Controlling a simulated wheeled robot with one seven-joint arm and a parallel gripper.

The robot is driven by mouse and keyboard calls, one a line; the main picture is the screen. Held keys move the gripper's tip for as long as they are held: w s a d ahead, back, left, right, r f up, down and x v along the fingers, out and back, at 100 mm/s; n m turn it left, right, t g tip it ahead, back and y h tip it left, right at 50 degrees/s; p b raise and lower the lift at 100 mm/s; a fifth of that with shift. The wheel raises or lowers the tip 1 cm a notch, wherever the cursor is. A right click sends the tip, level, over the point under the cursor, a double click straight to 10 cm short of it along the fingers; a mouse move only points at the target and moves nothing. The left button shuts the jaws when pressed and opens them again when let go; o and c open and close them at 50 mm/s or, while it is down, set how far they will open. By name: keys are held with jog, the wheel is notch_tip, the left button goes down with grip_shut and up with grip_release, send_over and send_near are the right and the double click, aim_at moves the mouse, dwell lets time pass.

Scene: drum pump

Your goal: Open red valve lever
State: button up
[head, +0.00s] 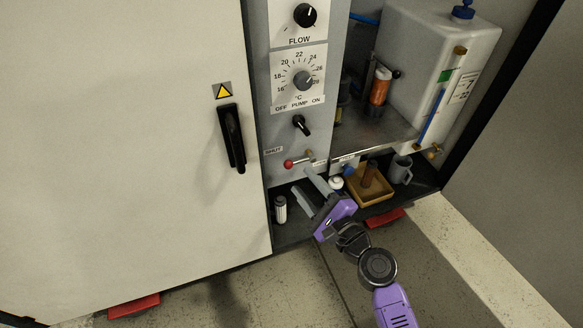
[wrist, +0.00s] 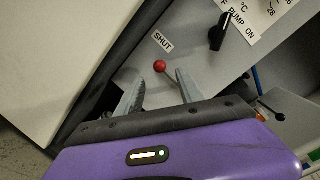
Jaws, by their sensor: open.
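The red valve lever (head: 289,163) is a short metal rod with a red ball knob, low on the grey panel in the head view. Its rod runs from the knob to the right toward a brassy fitting. In the wrist view the red knob (wrist: 160,66) lies just beyond the fingertips, in line with the gap between them. My gripper (head: 302,182) is open and empty, with its two grey fingers pointing at the panel just below the lever. It also shows in the wrist view (wrist: 157,85). Whether a finger touches the lever I cannot tell. A SHUT label (head: 273,150) is beside the knob.
The white cabinet door (head: 140,120) with a black handle is at left. Above the lever is the black pump switch (head: 301,124). A small white-capped cylinder (head: 280,209), a wooden tray (head: 373,190) and a grey mug (head: 400,170) stand on the bottom shelf near my gripper.

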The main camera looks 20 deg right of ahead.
jog(key=w+a, duration=0.1)
jog(key=w, duration=0.5)
jog(key=shift+w, duration=0.2)
jog(key=shift+a, duration=0.1)
grip_shut()
jog(key=shift+f, duration=0.15)
dwell(1.0)
